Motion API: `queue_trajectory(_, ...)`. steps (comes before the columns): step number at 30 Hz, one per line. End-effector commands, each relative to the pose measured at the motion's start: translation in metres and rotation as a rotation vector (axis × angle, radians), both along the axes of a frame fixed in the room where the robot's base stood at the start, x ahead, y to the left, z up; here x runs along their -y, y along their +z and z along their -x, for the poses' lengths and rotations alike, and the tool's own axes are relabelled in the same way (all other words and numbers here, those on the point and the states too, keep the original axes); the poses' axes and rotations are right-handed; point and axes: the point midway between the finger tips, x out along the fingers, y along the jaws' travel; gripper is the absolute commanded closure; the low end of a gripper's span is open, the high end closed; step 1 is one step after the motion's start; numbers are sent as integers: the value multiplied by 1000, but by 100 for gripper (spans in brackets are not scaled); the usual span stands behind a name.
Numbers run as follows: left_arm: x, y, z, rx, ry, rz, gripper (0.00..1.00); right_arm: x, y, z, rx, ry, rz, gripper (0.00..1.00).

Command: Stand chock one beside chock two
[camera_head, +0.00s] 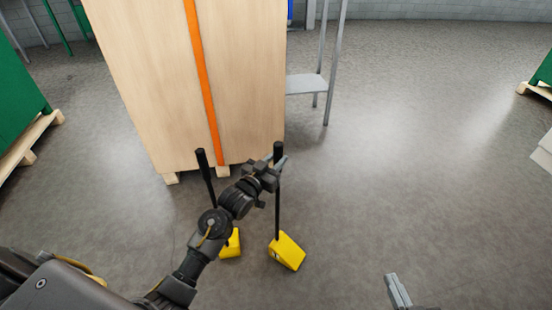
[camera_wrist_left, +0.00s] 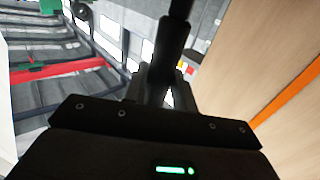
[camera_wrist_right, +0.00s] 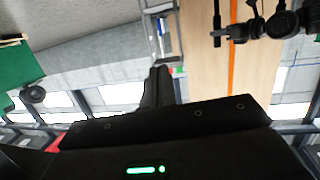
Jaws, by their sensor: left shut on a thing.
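Two yellow wedge chocks with upright black handles show in the head view. The right chock (camera_head: 287,252) is below my left gripper (camera_head: 277,168), which is shut on its black handle (camera_head: 278,205) near the top. The handle also shows in the left wrist view (camera_wrist_left: 178,35). The left chock (camera_head: 232,243) is partly hidden behind my left arm, and its handle (camera_head: 205,175) leans slightly. The chocks are a small gap apart. I cannot tell which is one or two, nor whether the held chock touches the floor. My right gripper (camera_head: 397,290) is shut and empty.
A tall wooden crate (camera_head: 150,80) with an orange strap stands on a pallet just behind the chocks. A grey metal stand (camera_head: 306,84) is behind it to the right. A green crate (camera_head: 15,110) is at the left. The floor (camera_head: 430,150) to the right is clear.

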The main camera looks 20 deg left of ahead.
Motion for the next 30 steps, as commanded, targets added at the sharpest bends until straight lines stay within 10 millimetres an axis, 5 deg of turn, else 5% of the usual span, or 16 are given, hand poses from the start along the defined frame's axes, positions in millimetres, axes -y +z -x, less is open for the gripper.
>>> queue_trajectory(5,0,3,0,7,0,3,100,0,1,0,2,1,-1,100)
queue_trajectory(6,0,-2,0,-5,-1,-1,71,0,0,0,2,1,-1,100)
queue_trajectory(11,1,-2,0,-4,-1,-1,52,0,0,0,1,0,0,100)
queue_trajectory(22,-1,-1,7,-4,0,-2,52,1,-1,0,-16,-4,6,100)
queue_trajectory(30,-12,0,57,-5,-1,-1,52,24,-30,9,-210,-61,85,100)
